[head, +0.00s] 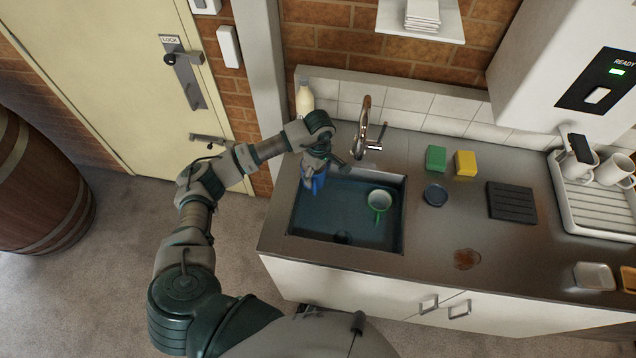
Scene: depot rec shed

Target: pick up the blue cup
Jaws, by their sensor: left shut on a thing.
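The blue cup (319,181) is at the left back part of the sink (397,226). My left gripper (316,166) is above the sink and shut on the blue cup, covering part of it. Whether the cup touches the sink wall or floor cannot be told from here. A white cup with a green rim and handle (380,199) is in the sink, to the right of the blue cup. My right gripper is not in view.
The tap (361,135) stands behind the sink, close to my left gripper. A white bottle (305,100) is at the back left. Green (436,158) and yellow (466,163) blocks, a small blue dish (436,194) and a black ridged mat (511,203) lie right. A rack (600,227) holds mugs.

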